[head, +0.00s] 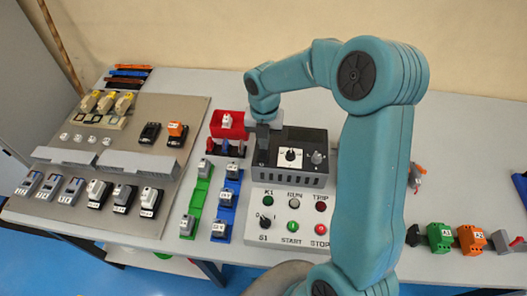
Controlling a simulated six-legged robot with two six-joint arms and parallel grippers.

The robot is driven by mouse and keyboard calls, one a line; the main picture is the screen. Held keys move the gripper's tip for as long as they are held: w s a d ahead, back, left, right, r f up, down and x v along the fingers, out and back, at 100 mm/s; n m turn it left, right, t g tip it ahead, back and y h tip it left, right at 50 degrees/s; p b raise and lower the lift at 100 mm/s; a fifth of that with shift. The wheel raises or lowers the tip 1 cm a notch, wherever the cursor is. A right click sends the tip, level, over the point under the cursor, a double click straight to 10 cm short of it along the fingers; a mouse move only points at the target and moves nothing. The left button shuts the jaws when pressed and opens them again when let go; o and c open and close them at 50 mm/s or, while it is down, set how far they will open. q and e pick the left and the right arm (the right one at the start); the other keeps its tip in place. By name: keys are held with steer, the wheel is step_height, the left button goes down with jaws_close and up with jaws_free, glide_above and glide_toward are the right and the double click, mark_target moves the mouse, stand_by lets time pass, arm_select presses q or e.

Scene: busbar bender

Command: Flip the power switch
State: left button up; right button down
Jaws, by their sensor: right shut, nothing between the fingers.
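The control panel (271,237) is a light grey face at the table's front middle. It bears a black rotary switch (265,222) marked S1, with 0 and I beside it. No switch in view is legibly labelled power. My right gripper (262,140) points down at the black box's left back corner, shut and empty. I cannot tell whether it touches the box. My left gripper is out of view.
A red bin (230,133) stands just left of my right gripper. Green (196,197) and blue (226,203) rails with grey blocks lie left of the panel. A grey mounting board (75,155) with several devices fills the left. Coloured blocks (440,237) stand at the right front.

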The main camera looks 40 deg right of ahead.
steer(key=shift+f, duration=0.4)
steer(key=shift+r, duration=0.1)
step_height(320, 180, up, 7)
steer(key=p, duration=0.5)
steer(key=shift+p, duration=0.4)
steer(key=shift+s, duration=0.1)
